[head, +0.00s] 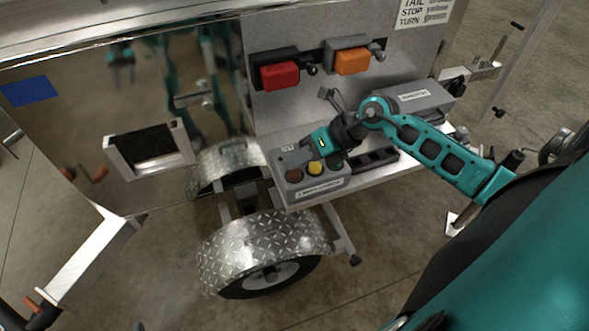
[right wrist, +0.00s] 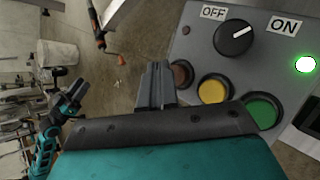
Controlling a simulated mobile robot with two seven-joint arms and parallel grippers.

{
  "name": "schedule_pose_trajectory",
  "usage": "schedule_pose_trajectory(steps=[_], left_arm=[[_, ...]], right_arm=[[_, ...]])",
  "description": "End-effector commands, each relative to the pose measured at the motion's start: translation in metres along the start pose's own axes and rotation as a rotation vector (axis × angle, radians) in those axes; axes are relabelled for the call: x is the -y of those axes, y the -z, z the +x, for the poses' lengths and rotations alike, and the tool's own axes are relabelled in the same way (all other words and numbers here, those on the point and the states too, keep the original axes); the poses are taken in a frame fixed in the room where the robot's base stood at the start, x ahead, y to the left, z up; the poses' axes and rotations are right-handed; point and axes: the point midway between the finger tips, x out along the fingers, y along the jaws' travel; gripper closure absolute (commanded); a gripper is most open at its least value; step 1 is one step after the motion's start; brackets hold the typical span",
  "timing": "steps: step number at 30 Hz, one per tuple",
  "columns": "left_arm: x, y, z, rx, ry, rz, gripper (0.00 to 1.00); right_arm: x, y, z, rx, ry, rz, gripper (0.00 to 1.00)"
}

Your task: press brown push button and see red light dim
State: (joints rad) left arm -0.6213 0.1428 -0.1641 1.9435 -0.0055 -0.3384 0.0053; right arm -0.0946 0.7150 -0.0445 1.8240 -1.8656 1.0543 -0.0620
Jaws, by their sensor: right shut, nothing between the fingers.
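A grey control box (head: 318,185) on the trailer's side shelf carries a brown push button (head: 294,176), a yellow button (head: 315,168) and a green one. My right gripper (head: 322,143) is over the box. In the right wrist view its fingers (right wrist: 156,75) are shut and empty, just left of the brown button (right wrist: 182,73); contact cannot be told. The red light (head: 280,75) on the trailer wall looks bright red. In the right wrist view, what appears to be my left gripper (right wrist: 73,95) is at the left, far from the box; its jaws are unclear.
An orange light (head: 353,61) sits right of the red one. The box's rotary knob (right wrist: 236,38) lies between OFF and ON labels, beside a lit green indicator (right wrist: 305,64). A diamond-plate fender (head: 260,240) is below. Open floor (head: 370,290) lies in front.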

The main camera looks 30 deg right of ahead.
Motion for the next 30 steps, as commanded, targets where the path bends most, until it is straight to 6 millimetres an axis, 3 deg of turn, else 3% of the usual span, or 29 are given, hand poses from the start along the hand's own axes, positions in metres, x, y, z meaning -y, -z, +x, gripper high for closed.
schedule_pose_trajectory(steps=[30], left_arm=[[-0.0004,-0.0071,0.0017,0.007,0.000,-0.001,0.57]], right_arm=[[0.0048,0.0046,0.0065,0.000,0.000,0.000,1.00]])
